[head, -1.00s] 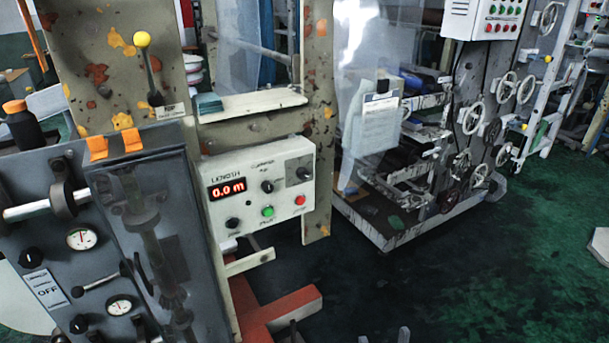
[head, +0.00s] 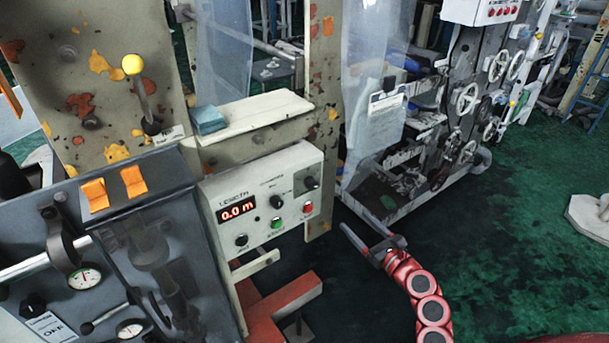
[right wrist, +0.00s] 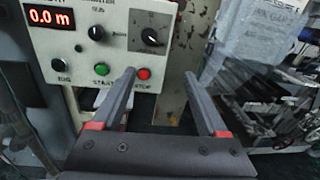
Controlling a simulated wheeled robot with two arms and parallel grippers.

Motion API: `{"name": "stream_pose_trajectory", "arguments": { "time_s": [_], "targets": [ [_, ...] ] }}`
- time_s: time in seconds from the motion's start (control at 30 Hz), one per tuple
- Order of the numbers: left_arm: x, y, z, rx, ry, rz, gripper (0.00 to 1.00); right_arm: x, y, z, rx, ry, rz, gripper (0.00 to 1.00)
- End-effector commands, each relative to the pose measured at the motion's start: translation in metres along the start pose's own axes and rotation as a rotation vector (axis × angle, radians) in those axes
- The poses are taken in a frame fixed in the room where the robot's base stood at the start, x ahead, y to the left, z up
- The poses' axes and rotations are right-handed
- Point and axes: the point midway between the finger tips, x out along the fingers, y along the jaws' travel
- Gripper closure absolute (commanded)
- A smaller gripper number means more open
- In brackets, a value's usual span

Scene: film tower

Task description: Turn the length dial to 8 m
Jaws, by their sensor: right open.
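The white control panel (head: 265,195) carries a red display (head: 237,211) reading 0.0 m under a label that looks like LENGTH. A third black knob (head: 241,241) is below the display. I cannot tell for sure which is the length dial. My right gripper (head: 355,226) is open and empty, to the right of the panel and apart from it. In the right wrist view its fingers (right wrist: 160,75) point toward the panel, below the larger knob (right wrist: 150,37).
A green start button (head: 277,222) and a red stop button (head: 308,207) sit low on the panel. Left of it is a grey cabinet (head: 150,240) with gauges. A yellow-knobbed lever (head: 133,65) rises above. An orange-red beam (head: 285,305) lies below. Dark green floor at right is mostly clear.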

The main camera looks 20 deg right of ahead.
Motion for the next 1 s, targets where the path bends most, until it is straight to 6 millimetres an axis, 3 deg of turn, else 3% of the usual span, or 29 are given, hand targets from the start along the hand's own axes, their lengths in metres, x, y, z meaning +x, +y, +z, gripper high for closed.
{"name": "stream_pose_trajectory", "arguments": {
  "time_s": [0.1,0.27,0.8,1.0],
  "targets": [
    [0.004,0.0,-0.001,0.0,0.0,0.0,0.5,-0.003,0.011,0.014,0.055,-0.01,0.064,0.23],
    [0.006,0.0,-0.001,0.0,0.0,0.0,0.5,0.011,0.016,0.015,0.07,-0.011,0.084,0.23],
    [0.02,-0.001,-0.003,0.0,0.0,0.0,0.5,0.132,0.024,0.016,0.067,-0.01,0.078,0.23],
    [0.02,-0.001,-0.003,0.0,0.0,0.0,0.5,0.16,0.026,0.015,0.067,-0.01,0.078,0.23]
  ]
}}
